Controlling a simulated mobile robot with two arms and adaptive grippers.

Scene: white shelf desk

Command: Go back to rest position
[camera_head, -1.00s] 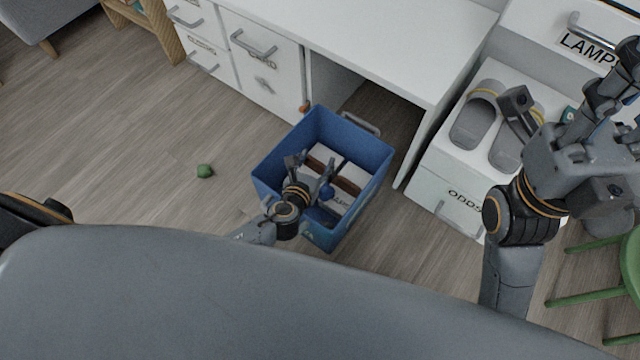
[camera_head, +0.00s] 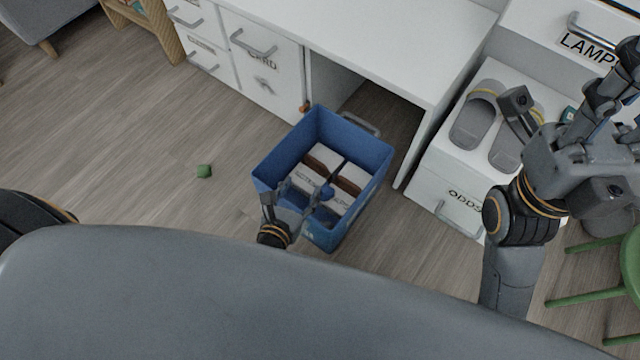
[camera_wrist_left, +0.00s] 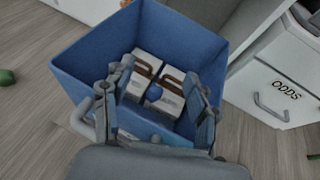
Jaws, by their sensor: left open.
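My left gripper (camera_head: 288,197) is open over the near left rim of a blue bin (camera_head: 355,142) on the floor. In the left wrist view its two spread fingers (camera_wrist_left: 155,88) frame white boxes with brown bands (camera_wrist_left: 150,72) inside the bin, with nothing held between them.
A white desk (camera_head: 400,50) with drawers stands behind the bin. Grey slippers (camera_head: 477,118) lie on the ODDS cabinet (camera_head: 430,170). A small green object (camera_head: 204,171) lies on the open floor at left. A green stool (camera_head: 600,245) stands at right.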

